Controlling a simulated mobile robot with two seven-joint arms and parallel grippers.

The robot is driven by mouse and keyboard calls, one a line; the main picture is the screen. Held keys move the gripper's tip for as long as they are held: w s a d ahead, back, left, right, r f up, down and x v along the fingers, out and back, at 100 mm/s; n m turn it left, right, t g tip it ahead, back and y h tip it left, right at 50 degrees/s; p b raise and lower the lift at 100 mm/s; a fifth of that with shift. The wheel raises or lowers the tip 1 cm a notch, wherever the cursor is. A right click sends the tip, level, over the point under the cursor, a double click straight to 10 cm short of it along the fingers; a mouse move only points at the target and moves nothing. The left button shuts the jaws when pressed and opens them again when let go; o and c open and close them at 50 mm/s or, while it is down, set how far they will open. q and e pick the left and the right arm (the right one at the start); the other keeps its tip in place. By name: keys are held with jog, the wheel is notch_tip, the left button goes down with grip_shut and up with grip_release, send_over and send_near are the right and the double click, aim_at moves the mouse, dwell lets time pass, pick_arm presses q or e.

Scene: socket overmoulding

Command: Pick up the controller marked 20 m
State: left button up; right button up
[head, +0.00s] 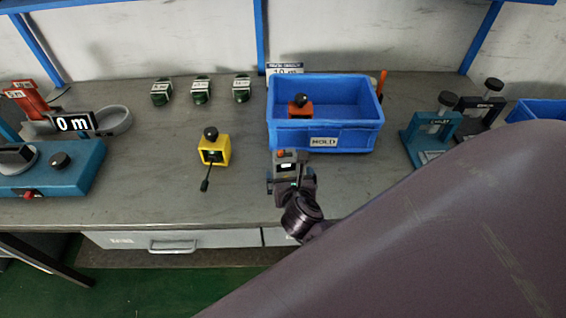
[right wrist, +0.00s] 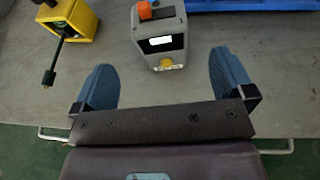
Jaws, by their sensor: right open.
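A grey controller (right wrist: 159,50) with an orange knob, a white display and a yellow button stands on the workbench. In the head view the controller (head: 286,157) sits just in front of the blue bin. Its display text is too small to read, so I cannot tell whether it is marked 20 m. My right gripper (head: 290,180) is at the controller's near side. In the right wrist view my right gripper (right wrist: 164,80) is open, its blue fingers apart, with the controller beyond and between them, apart from both. My left gripper is not in view.
A blue bin labelled MOLD (head: 325,135) holds an orange object (head: 300,106). A yellow device (head: 213,150) with a black cable stands to the left. Several dark green items (head: 201,90) stand behind. A blue machine (head: 60,175) is at far left.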

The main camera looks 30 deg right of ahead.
aim_at(286, 164)
jog(key=x, duration=0.9)
jog(key=shift+w+d+r, duration=0.1)
jog(key=shift+w+r, duration=0.1)
jog(key=shift+r, duration=0.1)
jog(key=c, duration=1)
